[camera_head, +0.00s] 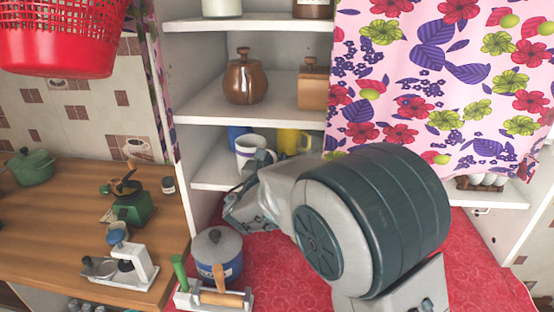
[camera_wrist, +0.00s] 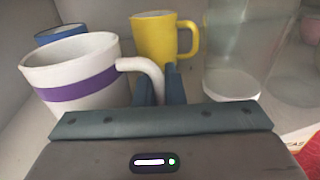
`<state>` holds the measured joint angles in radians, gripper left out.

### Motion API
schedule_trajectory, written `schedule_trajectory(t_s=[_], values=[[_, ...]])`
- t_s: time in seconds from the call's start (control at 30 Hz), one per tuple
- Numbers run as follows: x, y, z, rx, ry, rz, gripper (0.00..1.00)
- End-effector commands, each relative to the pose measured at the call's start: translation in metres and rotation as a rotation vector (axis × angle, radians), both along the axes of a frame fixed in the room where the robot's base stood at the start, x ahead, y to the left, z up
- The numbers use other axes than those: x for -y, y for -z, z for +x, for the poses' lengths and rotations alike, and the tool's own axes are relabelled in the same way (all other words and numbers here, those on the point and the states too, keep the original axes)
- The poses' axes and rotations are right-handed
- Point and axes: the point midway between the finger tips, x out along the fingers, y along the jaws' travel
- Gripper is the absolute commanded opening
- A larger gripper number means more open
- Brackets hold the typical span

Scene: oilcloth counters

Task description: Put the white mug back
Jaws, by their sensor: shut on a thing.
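The white mug (camera_wrist: 78,78) has a purple band around it and stands upright in the wrist view. Its handle (camera_wrist: 143,72) points toward my gripper (camera_wrist: 163,85), whose fingers are shut on that handle. In the head view the white mug (camera_head: 252,150) is at the lower shelf (camera_head: 213,174), with my arm reaching in from the right and covering part of it. My gripper (camera_head: 245,205) is partly hidden there by the arm. I cannot tell whether the mug's base touches the shelf.
A yellow mug (camera_wrist: 157,40) stands behind the white mug, and a blue mug (camera_wrist: 60,33) is behind it at left. A clear glass (camera_wrist: 240,50) stands close on the right. A flowered curtain (camera_head: 440,75) hangs at right.

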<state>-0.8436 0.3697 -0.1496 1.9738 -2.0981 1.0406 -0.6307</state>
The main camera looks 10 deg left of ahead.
Motion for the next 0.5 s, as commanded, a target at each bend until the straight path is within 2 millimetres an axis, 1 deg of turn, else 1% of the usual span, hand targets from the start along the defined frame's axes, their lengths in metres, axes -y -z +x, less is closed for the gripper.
schedule_trajectory(t_s=[0.13,0.17,0.2,0.23,0.5], values=[[-0.0001,0.0038,0.0000,0.001,0.000,0.002,0.00],[-0.0001,0.0034,-0.0002,0.000,0.000,0.000,0.15],[-0.0001,0.0028,-0.0002,0.000,0.000,0.000,0.26],[-0.0001,0.0027,-0.0002,0.000,0.000,0.000,0.31],[-0.0002,0.0020,-0.0002,0.000,0.000,0.000,0.31]])
